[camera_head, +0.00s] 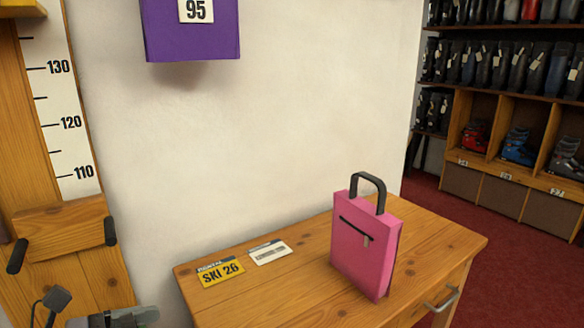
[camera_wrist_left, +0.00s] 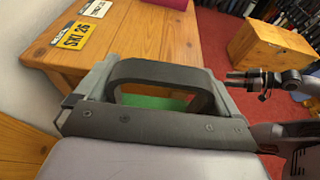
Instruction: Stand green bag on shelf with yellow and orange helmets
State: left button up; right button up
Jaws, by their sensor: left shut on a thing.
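My left gripper (camera_wrist_left: 150,110) is shut on the black handle (camera_wrist_left: 160,72) of the green bag. Only a strip of the green bag (camera_wrist_left: 155,102) shows through the handle loop; the rest is hidden behind the gripper. In the head view only part of my left gripper (camera_head: 115,318) shows at the bottom edge, left of the desk. My right gripper (camera_wrist_left: 240,77) shows small in the left wrist view, apart from the bag; its opening is unclear. No yellow or orange helmet and no shelf with them is in view.
A pink bag (camera_head: 366,245) with a black handle stands upright on the wooden desk (camera_head: 300,300). A yellow SKI 26 card (camera_head: 221,274) and a white card (camera_head: 270,252) lie left of it. A purple box (camera_head: 192,35) hangs on the wall. Boot racks (camera_head: 510,115) stand at right.

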pick_arm(q)
jog(key=shift+r, duration=0.55)
jog(key=shift+d+f+n+y, duration=0.25)
jog(key=shift+d+n+y, duration=0.05)
jog(key=shift+d+f+n+t+y, duration=0.2)
jog(key=shift+n+t+y, duration=0.45)
jog(key=shift+t, duration=0.25)
jog(key=shift+a+r+n+t+y, duration=0.1)
jog(key=shift+r+n+t+y, duration=0.05)
jog(key=shift+n+t+y, duration=0.55)
jog(key=shift+a+r+n+t+y, duration=0.35)
jog(key=shift+n+t+y, duration=0.15)
jog(key=shift+n+y, duration=0.3)
pick_arm(e)
jog(key=shift+r, duration=0.5)
pick_arm(q)
jog(key=shift+r, duration=0.1)
